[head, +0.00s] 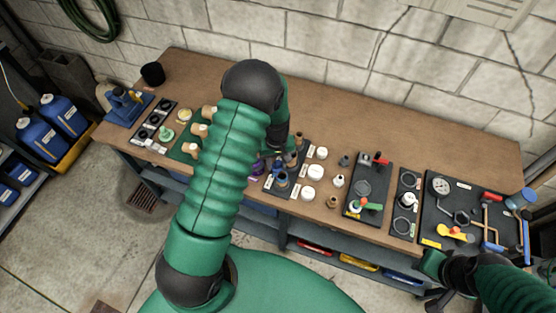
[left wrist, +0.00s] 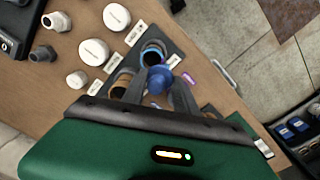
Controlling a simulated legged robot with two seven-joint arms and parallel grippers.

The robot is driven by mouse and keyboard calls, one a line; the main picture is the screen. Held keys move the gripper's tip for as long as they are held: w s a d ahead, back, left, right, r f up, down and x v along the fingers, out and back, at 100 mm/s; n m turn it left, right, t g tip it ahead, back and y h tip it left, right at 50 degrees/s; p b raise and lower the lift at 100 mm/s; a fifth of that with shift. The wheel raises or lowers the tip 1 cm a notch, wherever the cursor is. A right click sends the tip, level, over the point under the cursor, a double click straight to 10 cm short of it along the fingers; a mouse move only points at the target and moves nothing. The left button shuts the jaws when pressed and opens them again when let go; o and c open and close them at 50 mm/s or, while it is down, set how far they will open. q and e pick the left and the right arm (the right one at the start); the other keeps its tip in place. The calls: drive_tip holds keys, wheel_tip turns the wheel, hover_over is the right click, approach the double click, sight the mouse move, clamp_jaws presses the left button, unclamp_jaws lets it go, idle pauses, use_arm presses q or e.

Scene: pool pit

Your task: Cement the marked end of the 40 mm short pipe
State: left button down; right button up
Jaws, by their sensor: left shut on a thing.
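My left gripper (left wrist: 158,88) is shut on a small blue piece, perhaps a cap or dauber handle (left wrist: 158,76), above a black tray (left wrist: 180,42). A dark-rimmed round container with blue on it (left wrist: 152,54) stands just beyond the fingertips; I cannot tell whether the held piece touches it. A tan-rimmed one (left wrist: 122,83) stands beside the fingers. In the head view my left gripper (head: 280,148) is mostly hidden behind my own arm, over the tray's back. I cannot pick out the short pipe or its mark for certain. My right gripper (head: 430,266) is at the lower right, its fingers unclear.
White round lids (head: 315,171) and small grey and tan fittings (head: 332,202) stand right of the tray. Tool boards (head: 475,215) fill the bench's right end. Tan fittings on a green mat (head: 186,150) and a blue vise (head: 128,106) are left.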

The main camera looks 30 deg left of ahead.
use_arm(q)
drive_tip(key=shift+s+d, duration=0.75)
drive_tip(key=shift+d, duration=0.1)
drive_tip(key=w+d, duration=0.1)
drive_tip(key=d, duration=0.1)
drive_tip(key=w+d, duration=0.1)
drive_tip(key=d, duration=0.1)
drive_tip(key=shift+w+p, duration=0.15)
drive_tip(key=shift+p, duration=0.25)
idle(0.9)
wheel_tip(320, 180, up, 7)
drive_tip(key=d+p, duration=0.1)
drive_tip(key=p, duration=0.4)
drive_tip(key=shift+s+p, duration=0.2)
drive_tip(key=shift+p, duration=0.1)
idle(0.3)
idle(0.4)
